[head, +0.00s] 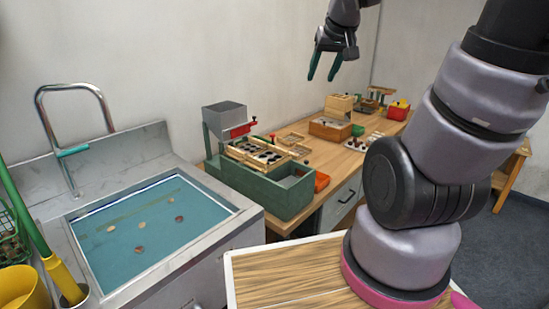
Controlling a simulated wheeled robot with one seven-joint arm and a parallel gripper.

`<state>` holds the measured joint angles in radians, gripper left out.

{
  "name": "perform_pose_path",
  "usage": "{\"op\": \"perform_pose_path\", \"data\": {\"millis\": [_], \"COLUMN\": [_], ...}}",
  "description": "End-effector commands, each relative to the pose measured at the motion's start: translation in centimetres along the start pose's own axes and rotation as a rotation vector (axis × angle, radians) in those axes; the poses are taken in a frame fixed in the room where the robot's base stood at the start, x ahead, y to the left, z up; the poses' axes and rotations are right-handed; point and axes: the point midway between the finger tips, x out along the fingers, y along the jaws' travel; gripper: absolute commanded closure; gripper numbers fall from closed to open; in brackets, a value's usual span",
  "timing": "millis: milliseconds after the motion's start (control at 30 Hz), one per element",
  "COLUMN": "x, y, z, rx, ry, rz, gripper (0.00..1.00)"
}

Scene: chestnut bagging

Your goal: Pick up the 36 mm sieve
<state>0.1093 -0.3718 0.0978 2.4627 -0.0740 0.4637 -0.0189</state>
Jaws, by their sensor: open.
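A wooden-framed sieve (256,153) with dark round holes or chestnuts in it lies across the green sorting machine (290,193), under a grey hopper (224,116). Another light wooden frame (293,139) lies just behind it on the bench. No size mark is readable, so I cannot tell which one is the 36 mm sieve. My gripper (322,76) hangs in the air at the top middle, in front of the wall in the picture. Its two green fingers are apart with nothing between them. It touches nothing.
The sink (225,213) at left holds water with several chestnuts. An orange bin (321,180) stands beside the machine. Wooden boxes (330,128), a white tray (355,145) and a red container (398,110) stand further back on the bench. A yellow bucket (22,288) is at lower left.

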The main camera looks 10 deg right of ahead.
Motion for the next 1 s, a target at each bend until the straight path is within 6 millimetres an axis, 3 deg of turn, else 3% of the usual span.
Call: {"op": "perform_pose_path", "data": {"millis": [33, 300, 467, 600, 800, 1000], "x": [2.7, 15.9, 23.2, 28.6, 33.5, 35.1], "y": [0.4, 0.3, -1.0, -2.9, -6.3, -8.6], "z": [-0.6, -2.2, -0.8, 1.5, 5.1, 7.3], "rx": [-0.049, -0.335, -0.46, -0.526, -0.55, -0.522], "ry": [-0.005, 0.052, 0.105, 0.174, 0.314, 0.436], "rz": [0.014, -0.03, -0.132, -0.251, -0.426, -0.531], "gripper": [0.47, 0.47, 0.47, 0.47, 0.47, 0.47]}}
